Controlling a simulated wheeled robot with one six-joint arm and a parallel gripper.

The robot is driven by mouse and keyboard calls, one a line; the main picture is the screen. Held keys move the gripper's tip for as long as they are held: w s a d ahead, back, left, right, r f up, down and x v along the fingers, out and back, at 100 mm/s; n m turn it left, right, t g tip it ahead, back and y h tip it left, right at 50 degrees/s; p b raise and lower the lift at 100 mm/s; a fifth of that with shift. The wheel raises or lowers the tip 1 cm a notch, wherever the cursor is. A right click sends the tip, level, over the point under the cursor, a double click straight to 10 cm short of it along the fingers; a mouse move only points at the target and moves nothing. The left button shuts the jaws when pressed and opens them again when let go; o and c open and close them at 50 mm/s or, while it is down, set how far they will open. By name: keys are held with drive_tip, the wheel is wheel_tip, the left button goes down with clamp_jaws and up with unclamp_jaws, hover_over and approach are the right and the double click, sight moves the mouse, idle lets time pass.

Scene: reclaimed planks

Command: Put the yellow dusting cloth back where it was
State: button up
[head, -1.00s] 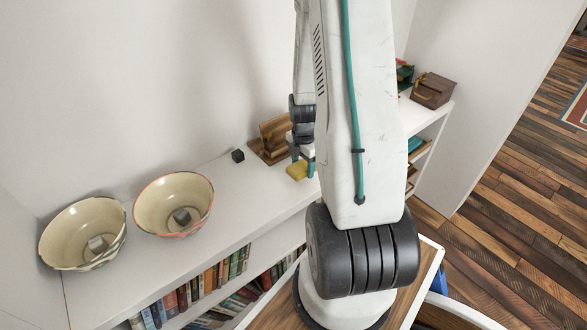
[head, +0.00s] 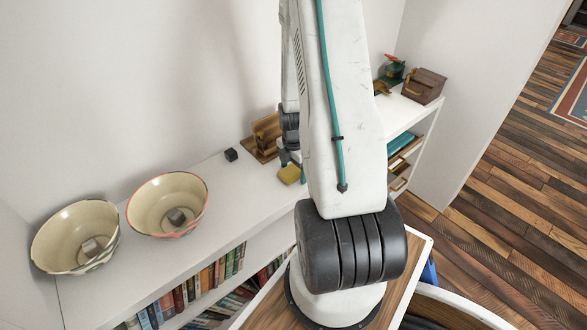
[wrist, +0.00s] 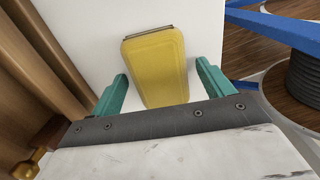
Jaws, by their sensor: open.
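The yellow dusting cloth (head: 289,174) is a small, flat, rounded block on the white shelf top (head: 235,190), close to the front edge. In the wrist view the cloth (wrist: 158,68) has a thin dark bar along its far end. My gripper (wrist: 163,78) is open, with one teal finger on each side of the cloth and visible gaps between. In the head view my arm hides much of my gripper, and only bits of its teal fingers show by the cloth.
A brown wooden stand (head: 264,136) is close behind the cloth, with a dark cube (head: 231,154) to its left. A brown box (head: 424,86) stands at the right end. Shelf between bowls and cloth is clear.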

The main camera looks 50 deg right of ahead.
sight(294, 169)
drive_tip(key=shift+r, duration=0.1)
drive_tip(key=w+a+r+m, duration=0.1)
drive_tip(key=a+r, duration=0.2)
drive_tip(key=r, duration=0.7)
drive_tip(key=w+a+r+m, duration=0.15)
drive_tip(key=a+r, duration=0.25)
drive_tip(key=r, duration=0.6)
drive_tip(key=s+a+r+m, duration=0.3)
drive_tip(key=a+r+m, duration=0.2)
drive_tip(key=a+r, duration=0.5)
drive_tip(key=s+a+r+m, duration=0.3)
drive_tip(key=s+a+m, duration=0.1)
drive_tip(key=s+a, duration=0.2)
drive_tip(key=s+a+r+m+t, duration=0.1)
drive_tip(key=s+a+r+m, duration=0.2)
drive_tip(key=s+a, duration=0.3)
drive_tip(key=shift+a+r+m, duration=0.2)
drive_tip(key=shift+a+m, duration=0.25)
drive_tip(key=shift+a, duration=0.05)
